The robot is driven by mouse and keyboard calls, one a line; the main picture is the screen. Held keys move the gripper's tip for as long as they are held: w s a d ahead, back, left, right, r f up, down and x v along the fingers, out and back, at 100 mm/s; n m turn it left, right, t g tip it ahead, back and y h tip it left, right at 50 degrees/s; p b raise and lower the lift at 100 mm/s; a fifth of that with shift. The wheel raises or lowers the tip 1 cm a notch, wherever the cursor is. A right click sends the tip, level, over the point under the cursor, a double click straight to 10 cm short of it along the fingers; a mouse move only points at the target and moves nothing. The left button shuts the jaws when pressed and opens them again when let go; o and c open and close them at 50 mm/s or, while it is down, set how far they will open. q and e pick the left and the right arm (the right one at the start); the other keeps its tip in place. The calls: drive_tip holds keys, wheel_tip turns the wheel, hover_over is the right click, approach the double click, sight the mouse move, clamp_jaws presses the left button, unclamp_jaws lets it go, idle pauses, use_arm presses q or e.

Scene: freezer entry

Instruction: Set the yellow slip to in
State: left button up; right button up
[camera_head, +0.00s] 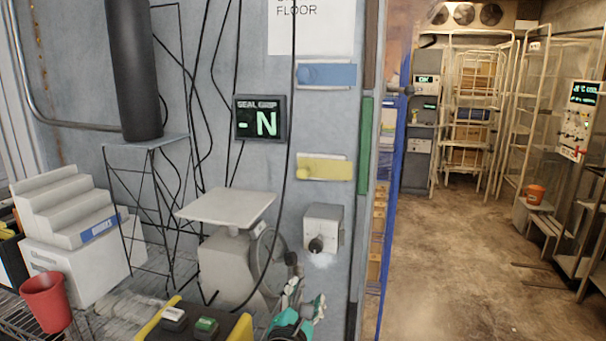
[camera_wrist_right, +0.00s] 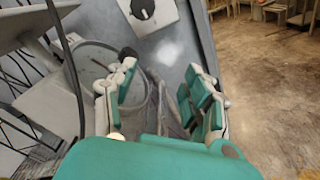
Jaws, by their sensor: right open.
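The yellow slip (camera_head: 330,169) is a flat strip on a pale backing on the grey-blue wall in the head view. A round yellow knob sits at its left end. I cannot read any in or out marking on it. A similar blue slip (camera_head: 332,75) is higher on the same wall, also with its knob at the left. My right gripper (camera_head: 304,292) is low in front of the wall, below the yellow slip and clear of it. In the right wrist view its green-padded fingers (camera_wrist_right: 162,80) are apart with nothing held between them. My left gripper is out of view.
A dial box (camera_head: 322,232) is on the wall between the yellow slip and my right gripper. A scale (camera_head: 226,208) stands left of it. A dark cable hangs left of the slip. A green strip (camera_head: 365,145) edges the wall; open floor (camera_head: 450,260) lies right.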

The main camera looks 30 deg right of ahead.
sight(302, 176)
drive_tip(key=w+a+r+n+t+h, duration=0.1)
drive_tip(key=w+r+n+h, duration=0.25)
drive_tip(key=r, duration=0.45)
drive_tip(key=w+a+r+n+t+h, duration=0.1)
drive_tip(key=w+r+n+t+h, duration=0.1)
drive_tip(key=r+n, duration=0.35)
drive_tip(key=shift+m+y, duration=0.25)
drive_tip(key=shift+m, duration=0.35)
drive_tip(key=p+x, duration=0.1)
drive_tip(key=x, duration=0.4)
drive_tip(key=p+x, duration=0.2)
drive_tip(key=x, duration=0.3)
drive_tip(key=p+x, duration=0.1)
drive_tip(key=x, duration=0.5)
drive_tip(key=shift+s+r, duration=0.25)
drive_tip(key=shift+r, duration=0.15)
drive_tip(key=shift+w+d+r+g, duration=0.2)
drive_tip(key=shift+w+d+g, duration=0.1)
drive_tip(key=shift+w+d, duration=0.15)
drive_tip(key=shift+c, duration=0.4)
clamp_jaws()
